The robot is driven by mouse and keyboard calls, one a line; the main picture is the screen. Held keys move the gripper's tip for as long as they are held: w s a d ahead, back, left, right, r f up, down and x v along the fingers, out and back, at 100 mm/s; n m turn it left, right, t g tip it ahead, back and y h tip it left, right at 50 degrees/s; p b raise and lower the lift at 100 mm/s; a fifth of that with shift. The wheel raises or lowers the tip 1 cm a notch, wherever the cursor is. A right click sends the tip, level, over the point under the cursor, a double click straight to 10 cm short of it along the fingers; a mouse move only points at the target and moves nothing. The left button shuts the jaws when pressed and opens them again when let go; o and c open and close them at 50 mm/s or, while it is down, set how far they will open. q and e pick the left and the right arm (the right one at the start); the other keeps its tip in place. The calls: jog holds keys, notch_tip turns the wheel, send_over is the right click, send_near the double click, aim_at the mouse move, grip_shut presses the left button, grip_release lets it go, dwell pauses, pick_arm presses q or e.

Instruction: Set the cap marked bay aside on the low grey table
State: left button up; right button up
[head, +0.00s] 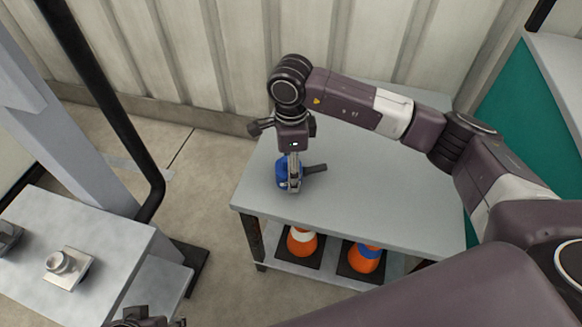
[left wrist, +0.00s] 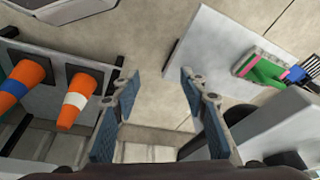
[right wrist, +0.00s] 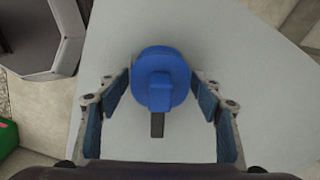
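The blue cap (head: 282,174), with a dark stem, is on the low grey table (head: 385,190), near its left end. No lettering on it can be read. My right gripper (head: 294,170) comes down over it, its arm reaching in from the right. In the right wrist view the cap (right wrist: 160,72) is between the spread fingers of the right gripper (right wrist: 160,85), with narrow gaps at its sides. My left gripper (left wrist: 160,85) is open and empty over the floor; only a dark part of it shows at the bottom of the head view.
Orange cones (head: 302,243) stand on the shelf under the grey table. A pale fitting on a square plate (head: 66,268) sits on another bench at the left. A dark post (head: 110,100) rises between them. The middle of the grey table is clear.

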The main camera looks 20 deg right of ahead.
jog(key=shift+r, duration=0.5)
notch_tip(320, 180, up, 7)
jog(key=shift+r+p, duration=0.1)
jog(key=shift+p, duration=0.75)
pick_arm(q)
jog(key=shift+x, duration=1.15)
pick_arm(e)
jog(key=shift+r, duration=2.05)
pick_arm(q)
jog(key=shift+w+d, duration=0.1)
